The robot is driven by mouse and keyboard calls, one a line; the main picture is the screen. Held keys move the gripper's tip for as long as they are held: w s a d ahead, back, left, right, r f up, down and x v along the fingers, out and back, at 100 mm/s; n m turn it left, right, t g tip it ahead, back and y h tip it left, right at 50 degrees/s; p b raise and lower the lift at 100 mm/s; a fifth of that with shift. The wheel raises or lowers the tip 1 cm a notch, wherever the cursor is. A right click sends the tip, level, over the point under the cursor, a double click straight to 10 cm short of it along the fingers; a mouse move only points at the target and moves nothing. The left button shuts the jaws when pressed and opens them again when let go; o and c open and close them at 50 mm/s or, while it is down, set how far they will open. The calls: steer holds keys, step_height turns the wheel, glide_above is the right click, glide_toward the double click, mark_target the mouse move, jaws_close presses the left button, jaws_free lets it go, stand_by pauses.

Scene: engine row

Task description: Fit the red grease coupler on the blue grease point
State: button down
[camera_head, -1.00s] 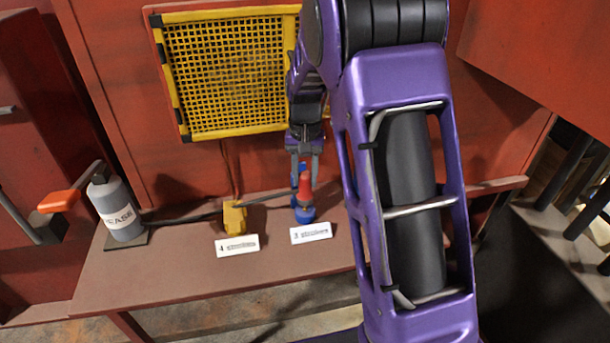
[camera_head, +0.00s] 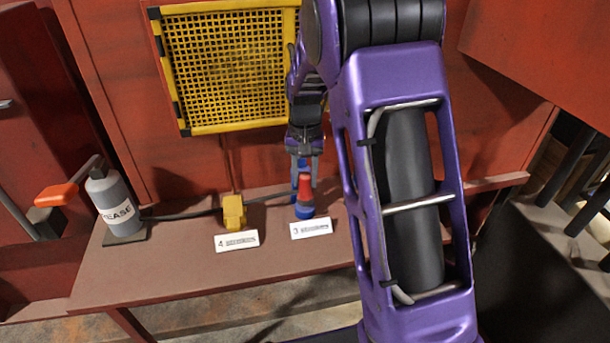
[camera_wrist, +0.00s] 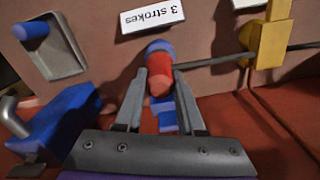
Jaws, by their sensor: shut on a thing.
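The red grease coupler (camera_head: 305,187) stands nearly upright on the bench, directly above the blue grease point (camera_head: 303,211). No clear gap shows between them, but I cannot tell how fully they are joined. My gripper (camera_head: 306,168) is above and behind the coupler. In the wrist view my gripper (camera_wrist: 160,82) has its two grey fingers on either side of the red coupler (camera_wrist: 160,82), shut on it. The blue grease point (camera_wrist: 159,47) shows just beyond the red. A blue piece shows between the fingers, on the coupler's near side.
A yellow block (camera_head: 234,212) stands left of the coupler. A dark hose runs from the grey grease bottle (camera_head: 116,205) past it. White labels "3" (camera_head: 311,229) and "4" (camera_head: 237,240) lie in front. A yellow mesh panel (camera_head: 228,70) hangs behind. My arm covers the bench's right part.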

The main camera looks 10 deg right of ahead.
steer(key=shift+f+b, duration=0.35)
steer(key=shift+f, duration=0.3)
steer(key=shift+c, duration=2.2)
jaws_free()
steer(key=shift+r, duration=0.1)
step_height(320, 180, up, 17)
steer(key=p, duration=0.2)
steer(key=shift+p, duration=0.3)
steer(key=shift+r, duration=0.15)
